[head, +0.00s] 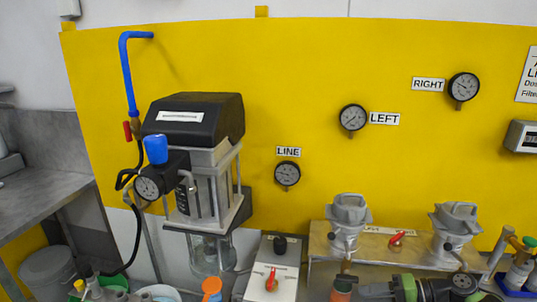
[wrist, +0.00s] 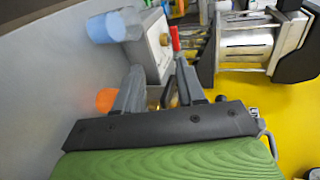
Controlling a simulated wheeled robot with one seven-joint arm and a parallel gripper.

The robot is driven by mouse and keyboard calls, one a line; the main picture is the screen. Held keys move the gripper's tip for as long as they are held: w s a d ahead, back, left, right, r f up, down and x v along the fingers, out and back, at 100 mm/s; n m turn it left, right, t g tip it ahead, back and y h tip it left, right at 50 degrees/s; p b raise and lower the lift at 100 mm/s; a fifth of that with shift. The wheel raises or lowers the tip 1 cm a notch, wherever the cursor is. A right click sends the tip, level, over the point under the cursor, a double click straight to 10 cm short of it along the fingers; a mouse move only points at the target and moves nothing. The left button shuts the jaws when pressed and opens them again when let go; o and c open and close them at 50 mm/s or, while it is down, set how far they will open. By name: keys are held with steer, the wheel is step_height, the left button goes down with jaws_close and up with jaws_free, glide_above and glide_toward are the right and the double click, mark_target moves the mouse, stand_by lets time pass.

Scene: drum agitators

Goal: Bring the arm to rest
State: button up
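My gripper (wrist: 158,66) shows in the wrist view as two grey fingers on a dark plate with a green ribbed body below. The fingers stand apart, with no object clearly held between them. Beyond their tips is a pale grey box with a red lever (wrist: 152,45). A small brass-coloured part shows low between the fingers; I cannot tell what it belongs to. In the head view a green and dark shape (head: 408,288) is cut off at the bottom edge; I cannot tell whether it is part of my arm.
The agitator (head: 205,150) is mounted before the yellow panel (head: 250,60), with a glass vessel (head: 208,256) below. A grey control box with a red knob (head: 271,275) stands right of it. Two grey clamp-like fixtures (head: 347,222) (head: 455,228) stand further right. A grey bench (head: 35,195) is at left.

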steer(key=s+a+r+n+g+h, duration=0.25)
steer(key=s+a+h, duration=0.2)
steer(key=a, duration=0.25)
steer(key=s+a+r+n+g+h, duration=0.1)
steer(key=s+a+r+g+h, duration=0.3)
steer(key=a, duration=0.3)
steer(key=s+r+t+h, duration=0.2)
steer(key=s+r+t, duration=0.2)
steer(key=s, duration=0.4)
steer(key=s+r+t+h, duration=0.3)
steer(key=s+r, duration=0.1)
steer(key=s, duration=0.4)
steer(key=shift+s+a+r+t, duration=0.3)
steer(key=shift+t, duration=0.05)
